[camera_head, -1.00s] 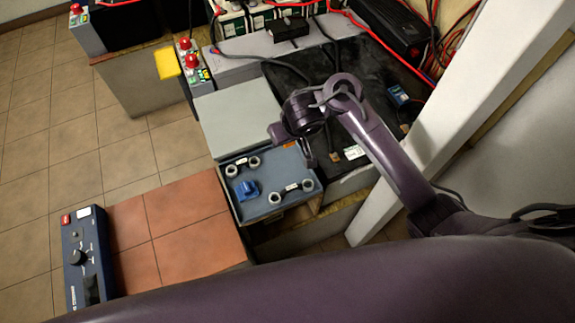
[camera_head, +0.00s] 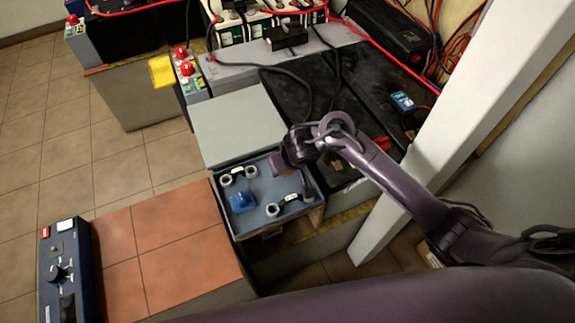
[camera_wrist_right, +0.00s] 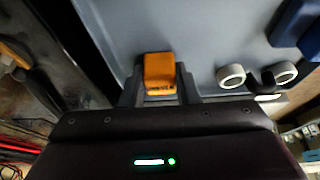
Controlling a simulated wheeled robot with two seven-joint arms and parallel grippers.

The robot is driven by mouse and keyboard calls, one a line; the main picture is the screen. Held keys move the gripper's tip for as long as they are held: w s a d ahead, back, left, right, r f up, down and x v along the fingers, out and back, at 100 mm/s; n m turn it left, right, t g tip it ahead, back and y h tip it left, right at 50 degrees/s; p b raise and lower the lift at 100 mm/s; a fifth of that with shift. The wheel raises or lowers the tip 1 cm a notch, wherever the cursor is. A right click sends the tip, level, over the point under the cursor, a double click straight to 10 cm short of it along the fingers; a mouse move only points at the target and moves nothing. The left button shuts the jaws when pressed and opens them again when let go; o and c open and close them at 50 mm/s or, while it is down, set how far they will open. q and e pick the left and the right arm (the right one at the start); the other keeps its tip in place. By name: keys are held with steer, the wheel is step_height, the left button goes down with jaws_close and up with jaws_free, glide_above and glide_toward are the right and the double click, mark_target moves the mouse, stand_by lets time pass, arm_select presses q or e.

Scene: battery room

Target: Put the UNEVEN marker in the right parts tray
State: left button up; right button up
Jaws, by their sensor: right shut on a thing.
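An orange block (camera_wrist_right: 160,72) is held between the fingers of my right gripper (camera_wrist_right: 160,84) in the right wrist view; dark print on its face is too small to read surely. In the head view my right gripper (camera_head: 294,177) is over the back right of a blue-grey tray (camera_head: 262,229), and the block is hidden there. The tray also shows below the block in the wrist view (camera_wrist_right: 215,35). It contains a blue part (camera_head: 242,201) and two dark links with pale rings (camera_head: 287,204). My left gripper is not in view.
A grey flat-topped box (camera_head: 238,125) stands directly behind the tray. A tiled orange surface (camera_head: 165,240) with a blue control box (camera_head: 63,270) lies to the left. A white post (camera_head: 465,120) rises at right. Black batteries and cables are behind.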

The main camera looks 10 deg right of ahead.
steer(key=shift+f, duration=0.2)
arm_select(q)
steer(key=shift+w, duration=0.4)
arm_select(e)
steer(key=o, duration=0.9)
steer(key=shift+o, duration=0.2)
steer(key=shift+s+r+p, duration=0.1)
steer(key=shift+r+p, duration=0.2)
steer(key=shift+r, duration=0.2)
arm_select(q)
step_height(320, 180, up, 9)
steer(key=p, duration=0.8)
arm_select(e)
steer(key=v, duration=1.1)
steer(key=shift+r, duration=0.2)
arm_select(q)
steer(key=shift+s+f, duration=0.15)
